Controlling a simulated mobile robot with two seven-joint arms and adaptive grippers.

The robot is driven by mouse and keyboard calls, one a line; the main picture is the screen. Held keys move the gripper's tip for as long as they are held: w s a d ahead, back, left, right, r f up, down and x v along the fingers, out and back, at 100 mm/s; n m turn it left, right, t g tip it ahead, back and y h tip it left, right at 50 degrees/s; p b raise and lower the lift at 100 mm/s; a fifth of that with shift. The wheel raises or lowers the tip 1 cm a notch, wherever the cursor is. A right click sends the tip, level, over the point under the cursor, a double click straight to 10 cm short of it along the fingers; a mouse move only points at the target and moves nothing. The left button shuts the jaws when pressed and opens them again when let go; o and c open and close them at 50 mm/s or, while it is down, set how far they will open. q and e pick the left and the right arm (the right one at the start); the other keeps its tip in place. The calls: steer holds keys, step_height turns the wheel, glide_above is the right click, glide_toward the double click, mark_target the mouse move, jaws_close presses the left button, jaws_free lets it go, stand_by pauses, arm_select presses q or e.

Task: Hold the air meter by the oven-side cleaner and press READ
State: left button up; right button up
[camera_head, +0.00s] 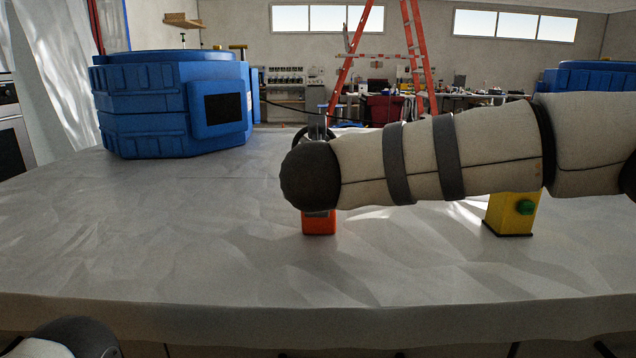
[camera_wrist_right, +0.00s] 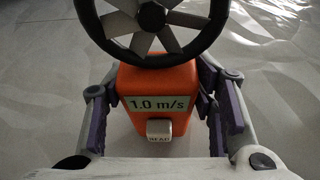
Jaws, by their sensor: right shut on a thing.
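The air meter is an orange box with a dark-rimmed fan wheel on top. In the head view its orange lower part (camera_head: 318,224) shows below my right wrist. In the right wrist view the orange body (camera_wrist_right: 158,82) has a display reading 1.0 m/s and a grey READ button (camera_wrist_right: 159,128). My right gripper (camera_wrist_right: 160,100) is shut on the body, fingers on both sides; my wrist hides it in the head view. I cannot tell whether the meter touches the table. The oven-side blue cleaner (camera_head: 150,108) stands at the left. My left gripper is out of view.
An oven (camera_head: 12,135) is at the far left. A yellow box with a green button (camera_head: 525,207) stands under my right forearm. Another blue cleaner (camera_head: 590,77) is at the back right. The table's (camera_head: 180,245) left front is clear.

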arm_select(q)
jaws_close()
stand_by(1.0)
